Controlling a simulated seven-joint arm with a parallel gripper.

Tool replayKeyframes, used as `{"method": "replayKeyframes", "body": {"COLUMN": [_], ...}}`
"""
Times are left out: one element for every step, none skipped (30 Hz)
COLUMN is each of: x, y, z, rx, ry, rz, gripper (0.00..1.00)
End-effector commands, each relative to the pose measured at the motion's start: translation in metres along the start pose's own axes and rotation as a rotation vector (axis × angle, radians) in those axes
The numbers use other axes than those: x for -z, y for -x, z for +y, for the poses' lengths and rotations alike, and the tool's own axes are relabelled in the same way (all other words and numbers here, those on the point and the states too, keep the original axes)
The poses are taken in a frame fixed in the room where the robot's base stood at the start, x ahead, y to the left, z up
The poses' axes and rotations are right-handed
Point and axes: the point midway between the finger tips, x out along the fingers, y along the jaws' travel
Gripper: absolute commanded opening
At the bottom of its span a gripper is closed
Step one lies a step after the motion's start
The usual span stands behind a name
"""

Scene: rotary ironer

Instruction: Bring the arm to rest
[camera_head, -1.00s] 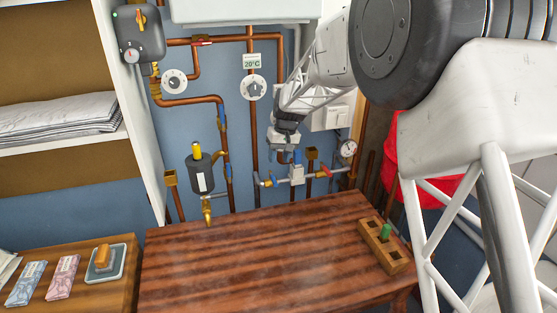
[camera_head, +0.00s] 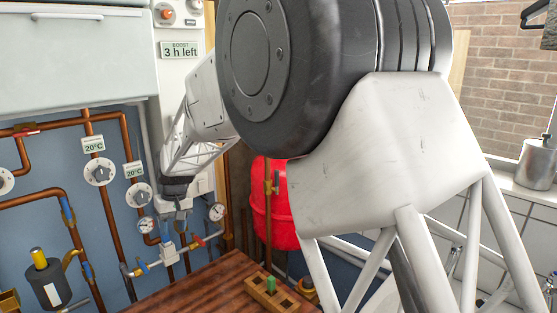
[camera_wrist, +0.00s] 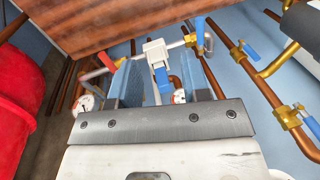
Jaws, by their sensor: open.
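My arm is bent and crosses the middle of the head view, hiding part of the wall.
The wooden table (camera_head: 205,285) carries a wooden block (camera_head: 272,294) with a green peg. Copper pipes, dials (camera_head: 98,172) and gauges (camera_head: 217,211) crowd the wall. A red tank (camera_head: 275,205) stands behind my arm. A white box (camera_head: 180,75) reads "BOOST 3 h left".

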Motion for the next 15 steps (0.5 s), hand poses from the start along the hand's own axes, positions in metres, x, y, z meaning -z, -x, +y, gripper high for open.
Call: {"method": "replayKeyframes", "body": {"x": [-0.014, -0.021, -0.032, -0.04, -0.048, -0.058, -0.066, -0.074, -0.085, -0.094, -0.102, -0.113, -0.122, -0.13, -0.142], "y": [0.012, 0.018, 0.026, 0.032, 0.037, 0.044, 0.049, 0.054, 0.06, 0.065, 0.069, 0.075, 0.08, 0.084, 0.089], "z": [0.012, 0.017, 0.025, 0.03, 0.035, 0.042, 0.047, 0.052, 0.058, 0.063, 0.068, 0.073, 0.077, 0.082, 0.086], "rx": [-0.006, -0.009, -0.013, -0.016, -0.019, -0.023, -0.027, -0.03, -0.034, -0.038, -0.042, -0.046, -0.05, -0.053, -0.057], "ry": [-0.018, -0.028, -0.041, -0.052, -0.061, -0.075, -0.085, -0.094, -0.106, -0.116, -0.126, -0.139, -0.149, -0.16, -0.172], "rz": [0.009, 0.012, 0.018, 0.022, 0.026, 0.032, 0.035, 0.04, 0.044, 0.049, 0.052, 0.058, 0.063, 0.066, 0.072], "gripper": [0.43, 0.43, 0.43, 0.43, 0.43, 0.43, 0.43, 0.43, 0.43, 0.43, 0.43, 0.43, 0.43, 0.43, 0.43]}}
